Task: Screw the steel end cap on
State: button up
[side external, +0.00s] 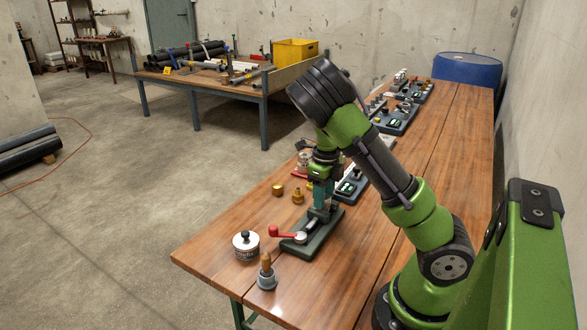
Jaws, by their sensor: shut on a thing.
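My gripper (322,203) points down over the right end of a dark green fixture base (299,247) at the near part of the wooden bench. Its fingers are shut on a small grey piece, which looks like the steel end cap but is mostly hidden by the fingers. A grey pipe assembly (311,224) lies along the base, with a red-handled valve (283,232) at its left end. The fingertips are close to the pipe's far end. Whether the cap touches or sits on the pipe thread cannot be told.
A white tin with a dark knob (246,245) and a grey pot holding a brown-handled tool (267,273) stand near the bench's front edge. Brass fittings (298,196) lie left of my gripper. More fixtures (398,117) stand farther along the bench (440,150).

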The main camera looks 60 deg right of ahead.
jog(key=shift+s+d+m, duration=0.2)
jog(key=shift+m, duration=0.1)
jog(key=m, duration=0.3)
jog(key=shift+m, duration=1.4)
jog(key=shift+f+m, duration=0.1)
jog(key=shift+m, duration=0.5)
jog(key=m, duration=0.4)
jog(key=shift+m, duration=0.4)
